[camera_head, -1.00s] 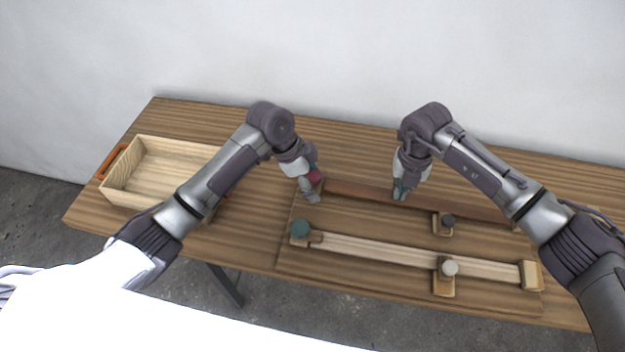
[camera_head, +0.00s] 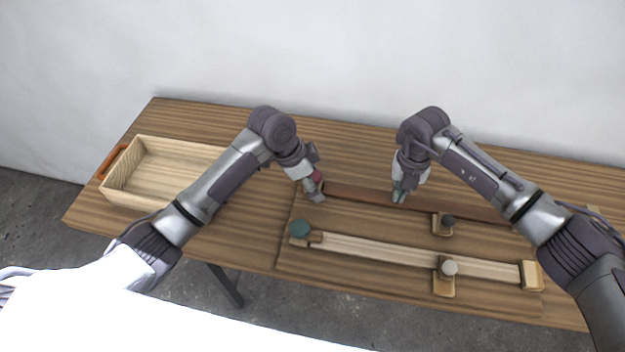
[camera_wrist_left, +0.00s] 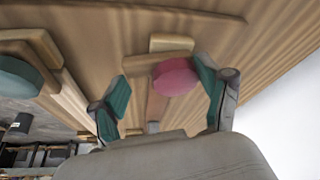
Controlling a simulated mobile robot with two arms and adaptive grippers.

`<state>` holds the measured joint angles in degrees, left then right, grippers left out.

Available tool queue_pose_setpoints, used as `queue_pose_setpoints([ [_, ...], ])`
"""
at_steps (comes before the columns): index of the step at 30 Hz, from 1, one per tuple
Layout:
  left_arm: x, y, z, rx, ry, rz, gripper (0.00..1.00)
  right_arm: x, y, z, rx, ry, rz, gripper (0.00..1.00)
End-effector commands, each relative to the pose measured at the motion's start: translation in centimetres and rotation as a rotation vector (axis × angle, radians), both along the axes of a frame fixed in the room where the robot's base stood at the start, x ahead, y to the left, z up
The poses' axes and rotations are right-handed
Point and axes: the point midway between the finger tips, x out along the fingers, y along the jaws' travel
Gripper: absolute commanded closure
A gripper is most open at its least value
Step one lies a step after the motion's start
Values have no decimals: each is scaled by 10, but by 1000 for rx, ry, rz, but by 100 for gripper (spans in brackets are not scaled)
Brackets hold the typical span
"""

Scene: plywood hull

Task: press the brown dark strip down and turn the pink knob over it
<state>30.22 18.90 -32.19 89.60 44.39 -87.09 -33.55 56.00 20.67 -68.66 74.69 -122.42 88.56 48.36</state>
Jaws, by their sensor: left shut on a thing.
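The pink knob (camera_head: 317,176) sits at the left end of the brown dark strip (camera_head: 360,195) on the board. My left gripper (camera_head: 314,190) is at the knob. The strip shows below the knob (camera_wrist_left: 156,106). My right gripper (camera_head: 399,193) points down with its fingertips at the strip, right of the knob. Whether its fingers are open or shut is unclear.
A pale strip (camera_head: 380,249) lies in front, with a green knob (camera_head: 300,229) at its left end and a light grey knob (camera_head: 449,268) near its right. A dark knob (camera_head: 448,221) is by the brown strip. A wooden tray (camera_head: 128,197) stands at the left, partly behind my left arm.

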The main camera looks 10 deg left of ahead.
Motion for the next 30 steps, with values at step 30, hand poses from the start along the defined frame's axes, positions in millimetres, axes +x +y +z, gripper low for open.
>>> queue_pose_setpoints([
  [30, 3, -5, 1, 0, -4, 374, 58, -1, -1, -2, -4, 4, -2, 100],
])
